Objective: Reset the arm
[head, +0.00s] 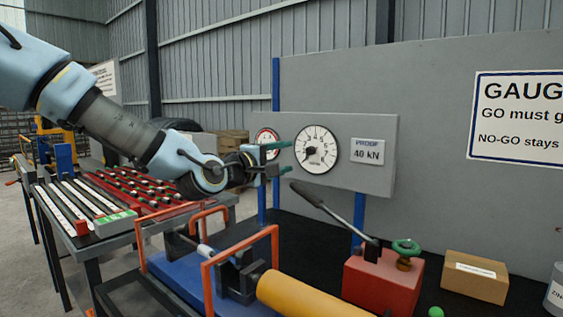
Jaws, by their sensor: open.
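My gripper (284,158) is at the end of my arm, which reaches in from the upper left. Its two green-tipped fingers point right and stand apart, with nothing between them. It is in front of the grey gauge panel, just left of the large dial gauge (316,149). I cannot tell how far the fingertips are from the panel.
Below are a blue test rig with orange guard frames (208,287) and a yellow cylinder (305,293). A red pump (382,285) has a raised lever (330,212). A cardboard box (475,276) is at right. A bench with a red rack (140,186) stands left.

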